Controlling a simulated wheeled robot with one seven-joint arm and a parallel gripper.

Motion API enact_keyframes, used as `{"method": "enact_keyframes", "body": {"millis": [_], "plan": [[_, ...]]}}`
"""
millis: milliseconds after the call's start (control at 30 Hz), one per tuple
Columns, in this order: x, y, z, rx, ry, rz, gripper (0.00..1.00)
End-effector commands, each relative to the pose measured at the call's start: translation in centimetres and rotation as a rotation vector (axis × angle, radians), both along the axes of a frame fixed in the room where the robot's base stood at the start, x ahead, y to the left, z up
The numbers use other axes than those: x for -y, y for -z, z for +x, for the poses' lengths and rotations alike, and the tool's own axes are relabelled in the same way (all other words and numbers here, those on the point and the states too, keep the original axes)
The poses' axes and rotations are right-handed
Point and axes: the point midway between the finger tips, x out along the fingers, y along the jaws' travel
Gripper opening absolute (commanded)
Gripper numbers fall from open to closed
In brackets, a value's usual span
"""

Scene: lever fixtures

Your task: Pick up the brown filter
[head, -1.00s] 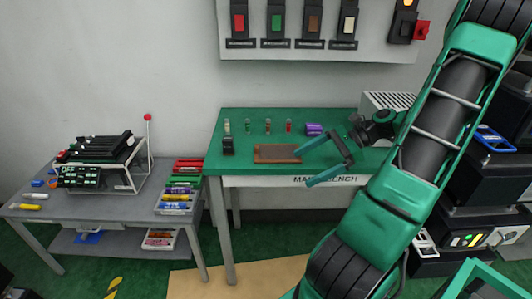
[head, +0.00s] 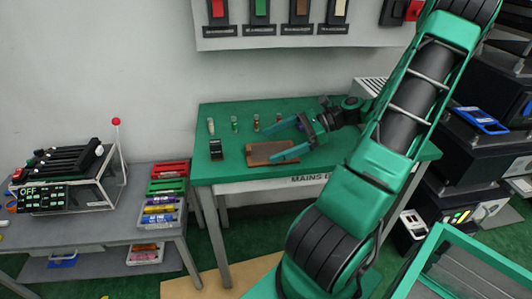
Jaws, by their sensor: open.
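A small upright brown-tinted vial (head: 256,122) stands on the green bench, third from left in a row of small vials; it may be the brown filter. A brown panel (head: 302,10) also shows on the wall board, cut by the top edge. My gripper (head: 270,143) is open and empty, its teal fingers pointing left over the bench. In the picture its upper finger lies just right of and below the brown vial. Its lower finger crosses a flat brown tray (head: 257,156). I cannot tell its height above the bench.
Other vials, one pale (head: 211,126), one green (head: 234,124) and one red (head: 279,117), stand beside it. A small black device (head: 216,149) sits at left on the green bench (head: 215,172). A grey table (head: 95,237) is further left.

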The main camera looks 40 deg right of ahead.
Motion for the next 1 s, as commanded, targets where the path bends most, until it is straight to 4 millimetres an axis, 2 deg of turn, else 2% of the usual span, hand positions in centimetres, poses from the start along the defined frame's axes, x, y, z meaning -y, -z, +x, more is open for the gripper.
{"method": "enact_keyframes", "body": {"millis": [267, 533, 867, 900, 1000], "plan": [[-2.0, 0.7, 1.2, -0.002, -0.008, 0.000, 1.00], [-4.9, 1.7, 3.2, -0.002, -0.010, 0.001, 1.00], [-5.6, 2.0, 3.7, -0.001, -0.008, -0.002, 1.00], [-5.6, 2.0, 3.7, -0.001, -0.008, -0.002, 0.98], [-5.5, 2.0, 3.7, -0.001, -0.008, -0.002, 0.74]]}}
